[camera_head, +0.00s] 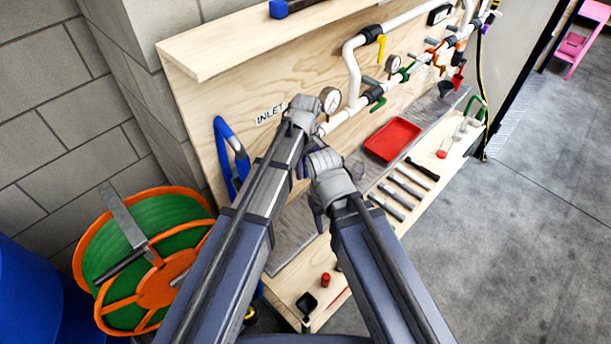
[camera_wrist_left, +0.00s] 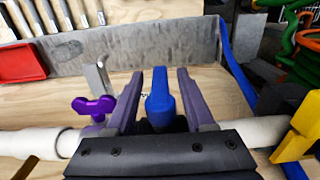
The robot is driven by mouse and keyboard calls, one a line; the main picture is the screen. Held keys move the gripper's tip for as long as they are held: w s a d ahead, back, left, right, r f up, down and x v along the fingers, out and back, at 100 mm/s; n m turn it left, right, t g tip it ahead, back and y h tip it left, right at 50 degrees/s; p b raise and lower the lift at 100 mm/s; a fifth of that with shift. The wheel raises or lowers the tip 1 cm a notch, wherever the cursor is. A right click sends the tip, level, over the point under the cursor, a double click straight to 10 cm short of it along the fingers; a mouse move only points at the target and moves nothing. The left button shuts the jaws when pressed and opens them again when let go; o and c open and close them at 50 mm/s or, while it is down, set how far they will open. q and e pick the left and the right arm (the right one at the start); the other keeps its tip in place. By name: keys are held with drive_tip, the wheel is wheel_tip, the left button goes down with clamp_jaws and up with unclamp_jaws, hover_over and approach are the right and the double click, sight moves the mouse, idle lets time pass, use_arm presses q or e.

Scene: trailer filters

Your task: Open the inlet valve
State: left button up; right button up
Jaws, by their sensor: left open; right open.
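A blue lever handle (camera_wrist_left: 160,97) on the white pipe (camera_wrist_left: 30,141) stands between the fingers of my left gripper (camera_wrist_left: 160,82) in the left wrist view. The fingers are open, with a gap on each side of it. In the head view my left gripper (camera_head: 303,112) is at the pipe's near end, beside the INLET label (camera_head: 270,115), and hides the blue handle. A purple butterfly handle (camera_wrist_left: 94,107) is just left of the fingers in the wrist view. My right gripper (camera_head: 325,165) is open, lower and to the right, apart from the pipe.
Gauges (camera_head: 330,99), a yellow handle (camera_head: 381,46) and more valves line the pipe. A red tray (camera_head: 392,139) and several tools (camera_head: 396,200) lie on the bench. A blue hose (camera_head: 228,150) hangs left; an orange-green reel (camera_head: 150,265) stands on the floor.

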use_arm(q)
drive_tip(key=shift+f, duration=0.45)
drive_tip(key=shift+r, duration=0.1)
drive_tip(key=shift+c, duration=0.4)
clamp_jaws()
idle(0.6)
